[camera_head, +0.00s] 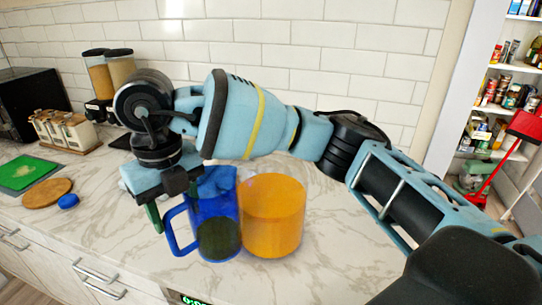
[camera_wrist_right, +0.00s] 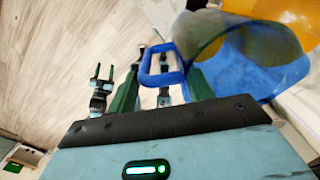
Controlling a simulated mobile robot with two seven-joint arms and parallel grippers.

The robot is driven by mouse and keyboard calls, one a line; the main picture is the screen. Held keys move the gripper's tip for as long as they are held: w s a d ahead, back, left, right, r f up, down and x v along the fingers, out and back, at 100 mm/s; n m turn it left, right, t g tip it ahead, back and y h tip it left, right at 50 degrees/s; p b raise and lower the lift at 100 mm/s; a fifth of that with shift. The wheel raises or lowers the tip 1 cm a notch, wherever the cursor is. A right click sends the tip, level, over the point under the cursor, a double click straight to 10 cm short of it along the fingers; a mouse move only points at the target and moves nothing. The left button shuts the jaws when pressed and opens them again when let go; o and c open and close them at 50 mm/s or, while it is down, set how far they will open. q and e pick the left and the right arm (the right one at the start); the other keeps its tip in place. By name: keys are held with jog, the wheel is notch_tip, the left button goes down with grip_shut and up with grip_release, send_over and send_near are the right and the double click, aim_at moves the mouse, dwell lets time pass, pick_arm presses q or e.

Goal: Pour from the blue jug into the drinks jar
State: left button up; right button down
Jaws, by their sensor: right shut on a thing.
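The blue see-through jug (camera_head: 225,210) is at the counter's front with its handle to the left; a dark round patch shows low on it. The orange see-through drinks jar (camera_head: 273,218) stands upright right beside it. My right gripper (camera_head: 174,207) reaches over from the right and is shut on the jug's handle. In the right wrist view the blue handle lies between the green fingers of my right gripper (camera_wrist_right: 163,75), with the jug (camera_wrist_right: 225,60) at the right and the jar behind it. I cannot tell how far the jug tilts. My left gripper (camera_wrist_right: 105,72) shows small, fingers apart and empty.
A marble counter (camera_head: 340,250) has free room right of the jar. A blue cap (camera_head: 68,201), a round wooden board (camera_head: 48,193) and a green mat (camera_head: 25,172) lie at left. A jar rack (camera_head: 65,130) and dispensers (camera_head: 108,75) stand behind. Stocked shelves (camera_head: 500,68) are at right.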

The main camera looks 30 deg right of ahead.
jog(key=shift+r, duration=0.2)
jog(key=shift+r, duration=2.9)
